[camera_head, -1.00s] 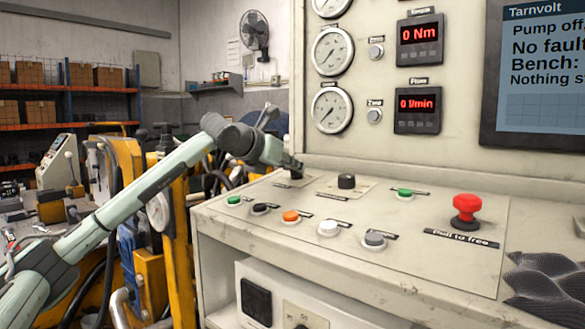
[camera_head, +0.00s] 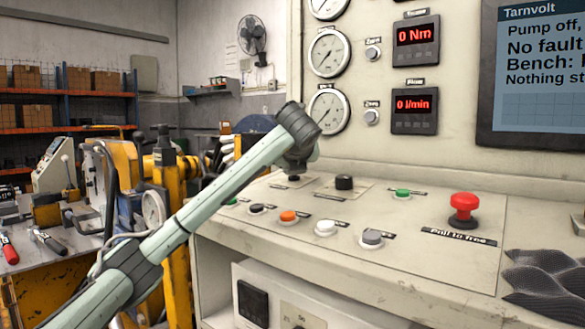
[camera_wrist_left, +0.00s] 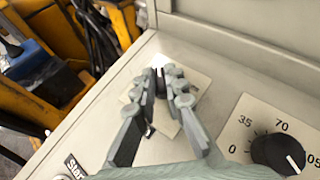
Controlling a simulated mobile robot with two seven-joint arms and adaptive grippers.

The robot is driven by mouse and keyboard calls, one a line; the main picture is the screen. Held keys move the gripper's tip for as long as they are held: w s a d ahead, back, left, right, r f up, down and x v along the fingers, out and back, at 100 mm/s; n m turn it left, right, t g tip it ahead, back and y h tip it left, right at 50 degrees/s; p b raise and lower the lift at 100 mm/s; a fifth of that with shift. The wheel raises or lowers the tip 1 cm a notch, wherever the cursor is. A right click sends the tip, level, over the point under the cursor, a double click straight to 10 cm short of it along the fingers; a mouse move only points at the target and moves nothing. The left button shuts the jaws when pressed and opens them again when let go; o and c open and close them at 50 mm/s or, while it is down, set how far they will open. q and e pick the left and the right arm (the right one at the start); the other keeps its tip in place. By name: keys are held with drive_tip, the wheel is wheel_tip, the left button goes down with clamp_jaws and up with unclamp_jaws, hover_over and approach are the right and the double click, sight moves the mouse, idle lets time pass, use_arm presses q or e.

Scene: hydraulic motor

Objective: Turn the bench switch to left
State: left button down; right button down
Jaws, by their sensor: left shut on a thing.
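The bench switch is a small dark knob at the back left corner of the sloping panel; its plate (camera_wrist_left: 188,108) shows in the left wrist view, and only a dark part of the knob (camera_head: 293,180) shows in the head view. My left gripper (camera_wrist_left: 161,80) is shut on the switch, with a finger on each side of it. It also shows in the head view (camera_head: 297,170), coming down from above under my dark wrist. The fingers hide most of the switch, so its pointing direction cannot be told. My right gripper is in neither view.
A black dial knob (camera_head: 344,182) sits right of the switch, its scale visible in the wrist view (camera_wrist_left: 277,153). Several push buttons, including an orange one (camera_head: 288,216), line the panel front. A red mushroom button (camera_head: 463,210) stands farther right. Gauges rise behind.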

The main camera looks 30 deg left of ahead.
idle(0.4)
use_arm(q)
drive_tip(key=c, duration=1.6)
unclamp_jaws()
drive_tip(key=shift+y, duration=0.3)
drive_tip(key=v, duration=1)
drive_tip(key=shift+d+r, duration=0.2)
drive_tip(key=shift+r, duration=0.3)
drive_tip(key=shift+s+d, duration=0.35)
drive_tip(key=shift+s, duration=0.25)
